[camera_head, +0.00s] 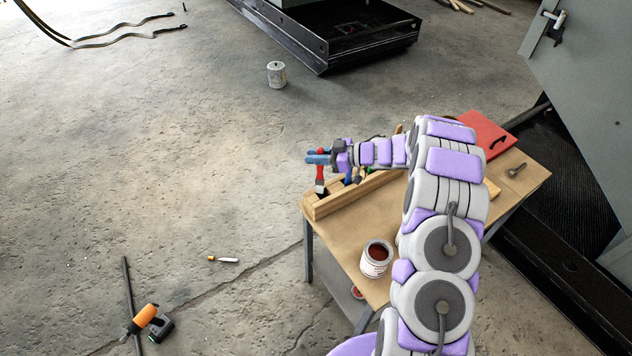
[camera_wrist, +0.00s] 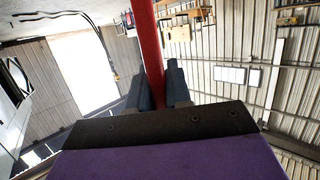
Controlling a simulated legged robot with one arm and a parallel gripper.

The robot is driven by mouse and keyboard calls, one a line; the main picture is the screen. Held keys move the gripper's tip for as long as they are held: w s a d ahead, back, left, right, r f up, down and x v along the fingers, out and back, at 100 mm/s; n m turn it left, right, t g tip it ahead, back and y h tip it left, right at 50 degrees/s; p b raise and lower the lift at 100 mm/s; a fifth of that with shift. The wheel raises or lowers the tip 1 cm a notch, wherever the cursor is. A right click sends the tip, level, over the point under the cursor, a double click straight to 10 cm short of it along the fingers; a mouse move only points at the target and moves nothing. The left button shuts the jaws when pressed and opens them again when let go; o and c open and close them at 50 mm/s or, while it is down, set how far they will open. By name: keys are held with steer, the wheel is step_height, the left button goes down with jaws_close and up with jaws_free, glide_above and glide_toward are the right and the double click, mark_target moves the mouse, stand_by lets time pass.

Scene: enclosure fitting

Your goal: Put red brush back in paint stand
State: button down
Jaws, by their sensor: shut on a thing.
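The red brush (camera_head: 320,173) is upright, bristle end down, at the left end of the wooden paint stand (camera_head: 324,206). My gripper (camera_head: 317,156) is shut on its red handle from the side. In the wrist view the red handle (camera_wrist: 150,45) passes between the two dark fingers of my gripper (camera_wrist: 159,85). The brush's lower end is at or just above the stand's left end; I cannot tell if it sits inside. Other brushes, one with a blue handle (camera_head: 348,176), stand in the paint stand, partly hidden by my arm.
My arm hides the bench's middle. A drill (camera_head: 148,320) and a white can (camera_head: 276,75) are on the floor.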

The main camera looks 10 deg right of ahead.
mark_target(319, 176)
steer(key=f, duration=0.1)
steer(key=d+f, duration=0.1)
steer(key=f, duration=0.1)
steer(key=d+f+b, duration=0.1)
steer(key=f, duration=0.1)
steer(key=shift+s+d+f, duration=0.1)
steer(key=shift+s+d, duration=0.05)
steer(key=shift+s, duration=0.2)
steer(key=f, duration=0.1)
steer(key=a+f, duration=0.1)
steer(key=a+f+b, duration=0.1)
steer(key=f, duration=0.1)
steer(key=shift+d+f, duration=0.1)
steer(key=shift+f, duration=0.05)
steer(key=c, duration=1.5)
jaws_free()
steer(key=shift+w+d, duration=0.1)
steer(key=shift+d, duration=0.05)
steer(key=o, duration=0.3)
steer(key=shift+w+d, duration=0.25)
steer(key=shift+w, duration=0.05)
steer(key=shift+o, duration=0.7)
steer(key=shift+r, duration=0.2)
